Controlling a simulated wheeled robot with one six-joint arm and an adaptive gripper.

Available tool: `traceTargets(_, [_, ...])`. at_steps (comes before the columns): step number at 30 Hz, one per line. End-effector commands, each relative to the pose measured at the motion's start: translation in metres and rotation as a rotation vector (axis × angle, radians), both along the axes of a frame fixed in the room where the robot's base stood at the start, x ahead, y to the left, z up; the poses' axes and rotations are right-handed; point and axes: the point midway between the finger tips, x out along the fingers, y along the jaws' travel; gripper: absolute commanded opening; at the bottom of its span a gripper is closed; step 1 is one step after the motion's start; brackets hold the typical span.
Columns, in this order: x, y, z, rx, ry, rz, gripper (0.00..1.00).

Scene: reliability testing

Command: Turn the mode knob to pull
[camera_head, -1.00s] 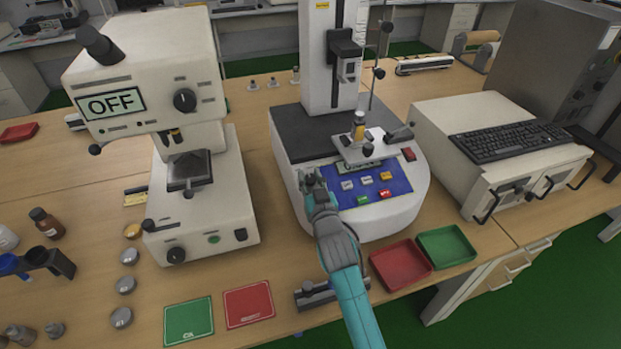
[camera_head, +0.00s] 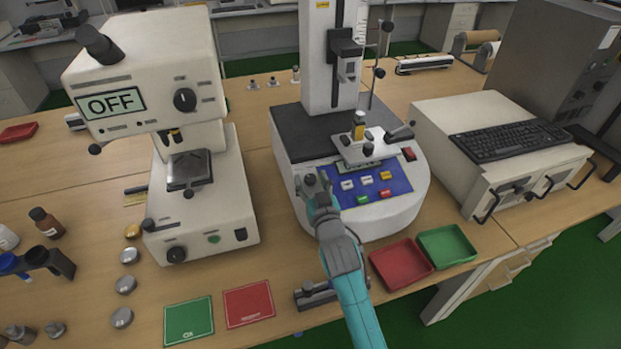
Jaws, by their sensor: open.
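A white test machine (camera_head: 377,222) with a tall column stands in the middle of the bench. Its blue control panel (camera_head: 392,184) carries several coloured buttons. A small grey knob (camera_head: 309,181) shows at the panel's left edge; I cannot read its setting. My gripper (camera_head: 317,186) is at this knob, reaching in from below. The jaws are open, with the fingers at or around the knob; I cannot tell whether they touch it. Part of the knob and the panel's left edge are hidden by my gripper.
A white hardness tester (camera_head: 150,75) reading OFF stands at left. A red tray (camera_head: 401,264) and a green tray (camera_head: 447,246) lie at the front right. Green (camera_head: 188,321) and red (camera_head: 248,304) mats lie at the front. A cabinet with a keyboard (camera_head: 519,144) stands at right.

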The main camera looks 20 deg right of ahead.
Motion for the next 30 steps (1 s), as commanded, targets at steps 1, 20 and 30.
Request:
traceTargets(1, [-0.008,0.001,-0.001,0.000,0.001,0.000,0.58])
traceTargets(20, [-0.103,0.006,-0.001,-0.001,0.002,0.000,0.58])
traceTargets(30, [-0.109,0.006,-0.001,-0.001,0.001,0.000,0.58])
